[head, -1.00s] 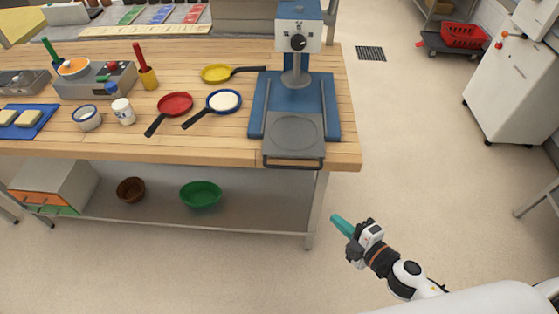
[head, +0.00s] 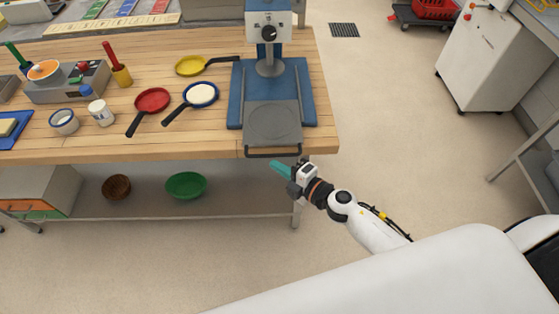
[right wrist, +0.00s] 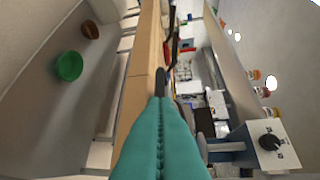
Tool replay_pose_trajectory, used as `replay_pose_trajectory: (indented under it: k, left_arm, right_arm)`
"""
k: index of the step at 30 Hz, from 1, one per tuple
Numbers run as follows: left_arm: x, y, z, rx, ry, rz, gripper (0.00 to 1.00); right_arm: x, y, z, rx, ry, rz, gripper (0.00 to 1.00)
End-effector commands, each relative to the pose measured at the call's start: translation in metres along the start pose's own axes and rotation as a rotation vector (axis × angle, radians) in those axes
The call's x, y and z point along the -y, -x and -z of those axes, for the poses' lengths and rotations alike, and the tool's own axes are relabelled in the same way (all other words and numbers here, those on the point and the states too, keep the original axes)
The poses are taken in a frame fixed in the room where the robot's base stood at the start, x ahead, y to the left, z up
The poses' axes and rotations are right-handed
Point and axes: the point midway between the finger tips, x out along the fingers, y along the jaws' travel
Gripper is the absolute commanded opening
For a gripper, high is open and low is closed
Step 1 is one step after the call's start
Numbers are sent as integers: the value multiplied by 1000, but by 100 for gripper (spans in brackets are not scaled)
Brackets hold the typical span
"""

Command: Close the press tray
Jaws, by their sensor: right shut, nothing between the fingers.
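The blue press (head: 270,75) stands at the right end of the wooden table. Its grey press tray (head: 273,122) is pulled out toward the table's front edge, with a dark handle bar (head: 272,152) at its front end. My right gripper (head: 278,168) is shut and empty, with teal fingers just below and in front of the handle, apart from it as far as I can tell. In the right wrist view the shut teal fingers (right wrist: 160,140) point along the table edge, and the press's head with its dark knob (right wrist: 268,142) shows at the lower right. My left gripper is not in view.
The wooden table (head: 190,148) has a red pan (head: 152,100), a yellow pan (head: 190,66) and a pan with white contents (head: 201,93) left of the press. A green bowl (head: 186,186) sits on the lower shelf.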

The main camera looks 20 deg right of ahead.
Motion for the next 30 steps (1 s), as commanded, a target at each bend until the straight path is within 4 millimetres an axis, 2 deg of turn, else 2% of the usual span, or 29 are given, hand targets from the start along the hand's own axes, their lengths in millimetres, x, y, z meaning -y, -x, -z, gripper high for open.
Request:
replay_pose_trajectory:
  k: [5, 17, 20, 27, 30]
  left_arm:
    - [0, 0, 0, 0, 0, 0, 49]
    - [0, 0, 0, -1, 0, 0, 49]
    - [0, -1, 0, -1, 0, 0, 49]
    - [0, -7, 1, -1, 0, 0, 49]
    - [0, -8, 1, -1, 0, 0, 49]
  right_arm:
    - [0, -9, 9, 0, -1, 1, 0]
    - [0, -12, 12, 0, 0, 1, 0]
    - [4, -22, 22, -1, 2, 2, 0]
    - [14, -59, 60, -1, 4, 3, 0]
    - [16, -68, 69, -1, 2, 1, 0]
